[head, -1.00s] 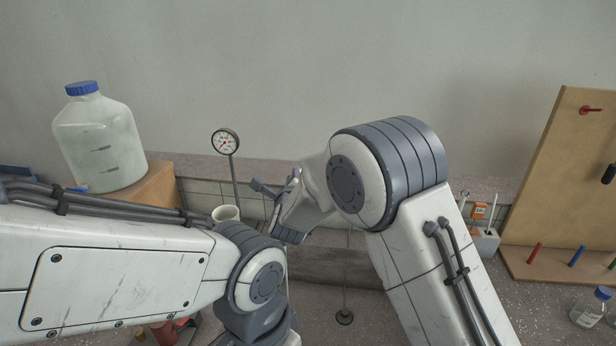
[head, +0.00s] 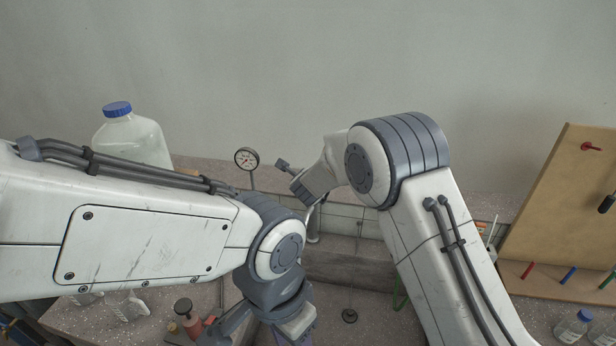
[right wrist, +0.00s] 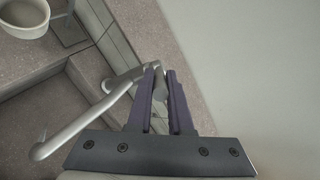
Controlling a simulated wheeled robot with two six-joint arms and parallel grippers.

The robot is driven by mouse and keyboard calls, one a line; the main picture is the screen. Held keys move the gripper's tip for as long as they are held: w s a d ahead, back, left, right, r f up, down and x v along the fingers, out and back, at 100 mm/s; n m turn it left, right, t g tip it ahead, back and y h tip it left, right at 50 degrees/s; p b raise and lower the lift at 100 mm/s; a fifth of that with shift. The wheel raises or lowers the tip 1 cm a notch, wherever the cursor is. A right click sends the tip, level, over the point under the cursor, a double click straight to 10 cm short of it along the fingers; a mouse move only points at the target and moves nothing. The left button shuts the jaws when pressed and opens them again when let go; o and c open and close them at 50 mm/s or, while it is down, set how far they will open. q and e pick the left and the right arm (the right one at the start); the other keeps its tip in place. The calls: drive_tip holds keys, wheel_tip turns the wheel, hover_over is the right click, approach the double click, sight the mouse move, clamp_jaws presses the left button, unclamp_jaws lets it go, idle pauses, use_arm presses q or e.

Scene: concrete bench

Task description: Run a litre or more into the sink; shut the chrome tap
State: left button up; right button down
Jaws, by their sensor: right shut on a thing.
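The chrome tap (head: 313,228) rises at the back of the sink (head: 345,268), largely behind my arms. In the right wrist view the tap's curved spout (right wrist: 85,125) reaches left to its outlet. My right gripper (right wrist: 160,72) is shut on the tap's lever (right wrist: 160,90), whose gripped part is mostly hidden between the fingers. I cannot make out a water stream at the outlet. A dark round drain fitting (head: 349,315) with a thin upright line above it shows in the sink. My left arm crosses the lower left; its fingertips are out of sight.
A large blue-capped bottle (head: 135,140) stands at left. A dial gauge (head: 246,158) stands behind the sink. A pale cup (right wrist: 24,16) shows in the wrist view. A pegboard (head: 565,215) and a small bottle (head: 572,327) are at right.

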idle(0.5)
drive_tip(key=c, duration=0.8)
unclamp_jaws()
drive_tip(key=shift+s+r, duration=0.15)
drive_tip(key=b+v, duration=0.2)
drive_tip(key=v, duration=0.8)
